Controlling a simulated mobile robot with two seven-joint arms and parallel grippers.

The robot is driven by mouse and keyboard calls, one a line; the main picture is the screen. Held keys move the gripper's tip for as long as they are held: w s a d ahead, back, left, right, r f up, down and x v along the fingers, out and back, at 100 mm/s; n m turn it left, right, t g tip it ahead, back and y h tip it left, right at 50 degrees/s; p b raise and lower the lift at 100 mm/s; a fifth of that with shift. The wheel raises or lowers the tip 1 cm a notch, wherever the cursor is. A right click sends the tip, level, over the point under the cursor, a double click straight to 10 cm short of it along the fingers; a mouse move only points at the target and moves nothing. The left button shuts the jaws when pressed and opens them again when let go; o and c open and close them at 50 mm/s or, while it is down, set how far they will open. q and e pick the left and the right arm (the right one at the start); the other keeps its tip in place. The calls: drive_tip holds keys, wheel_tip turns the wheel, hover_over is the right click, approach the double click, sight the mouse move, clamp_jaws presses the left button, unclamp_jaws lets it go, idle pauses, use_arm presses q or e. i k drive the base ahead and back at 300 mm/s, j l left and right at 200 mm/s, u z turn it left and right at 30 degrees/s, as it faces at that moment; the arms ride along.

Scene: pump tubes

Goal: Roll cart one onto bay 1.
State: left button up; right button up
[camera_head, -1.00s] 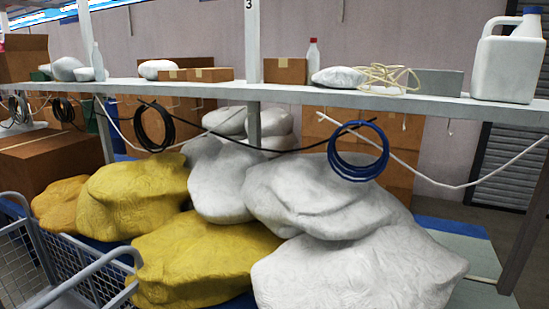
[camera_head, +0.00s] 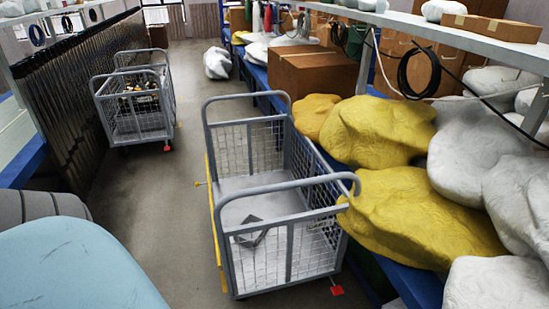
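A grey wire-mesh cart (camera_head: 291,190) stands in the aisle close in front, right of the middle of the head view. It has raised tube handles at both ends, a yellow strip on its left side and a red tab (camera_head: 337,290) low at its near right corner. A small grey item (camera_head: 250,230) lies on its floor. A second similar cart (camera_head: 125,98) stands farther off at the left and holds small dark and yellow items. I cannot tell which is cart one. No bay 1 marking is readable. Neither gripper is in view.
Yellow sacks (camera_head: 378,130) on the blue-edged right rack bulge close to the near cart. A cardboard box (camera_head: 313,79) and white sacks stand there too. A dark strip curtain (camera_head: 75,95) lines the left. The aisle floor (camera_head: 185,150) between the carts is clear.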

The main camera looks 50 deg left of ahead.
sight(296, 249)
drive_tip(key=u, duration=1.35)
